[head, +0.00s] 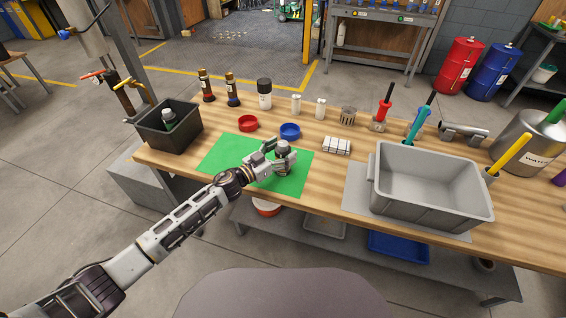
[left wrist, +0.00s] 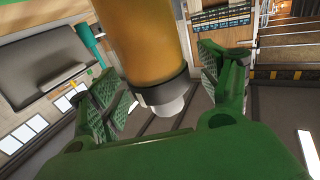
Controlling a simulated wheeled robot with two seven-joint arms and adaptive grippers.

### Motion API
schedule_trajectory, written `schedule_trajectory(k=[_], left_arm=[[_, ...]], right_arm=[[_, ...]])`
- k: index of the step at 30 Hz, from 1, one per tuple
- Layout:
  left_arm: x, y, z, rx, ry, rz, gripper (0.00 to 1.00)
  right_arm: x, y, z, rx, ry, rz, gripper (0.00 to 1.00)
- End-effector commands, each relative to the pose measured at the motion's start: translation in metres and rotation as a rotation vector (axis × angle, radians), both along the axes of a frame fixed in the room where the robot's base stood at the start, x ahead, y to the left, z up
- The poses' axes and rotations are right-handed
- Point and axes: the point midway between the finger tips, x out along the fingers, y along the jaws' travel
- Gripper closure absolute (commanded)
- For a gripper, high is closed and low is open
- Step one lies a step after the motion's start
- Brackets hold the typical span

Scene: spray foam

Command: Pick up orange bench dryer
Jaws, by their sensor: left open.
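My left gripper (head: 272,160) is open over the green mat (head: 225,150) on the wooden bench. In the head view its fingers are around a small grey-topped item (head: 284,147), mostly hidden by them. In the left wrist view an orange-brown cylinder (left wrist: 142,40) with a black collar and white tip reaches between the spread fingers of the gripper (left wrist: 170,88). There is a visible gap to the right finger; contact on the left is unclear. I cannot tell whether this cylinder is the bench dryer. A grey dryer-like tool (head: 463,131) lies at the back right. My right gripper is not in view.
A red dish (head: 247,123) and a blue dish (head: 290,131) stand just behind the gripper. A black bin (head: 160,138) is at the left. White blocks (head: 337,146) and a large grey tub (head: 430,205) are at the right. Bottles line the back edge.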

Motion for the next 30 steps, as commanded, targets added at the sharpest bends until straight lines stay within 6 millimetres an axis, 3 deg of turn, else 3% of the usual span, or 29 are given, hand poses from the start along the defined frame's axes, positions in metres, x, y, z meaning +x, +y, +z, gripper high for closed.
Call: schedule_trajectory(k=[7,18,30], left_arm=[[0.004,-0.004,0.000,0.001,0.000,0.001,0.22],[0.004,-0.004,0.000,0.001,0.000,0.001,0.22],[0.004,-0.004,0.000,0.001,0.000,0.001,0.74]], right_arm=[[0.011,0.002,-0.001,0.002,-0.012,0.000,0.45],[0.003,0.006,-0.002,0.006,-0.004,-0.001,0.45],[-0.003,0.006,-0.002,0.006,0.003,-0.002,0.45]])
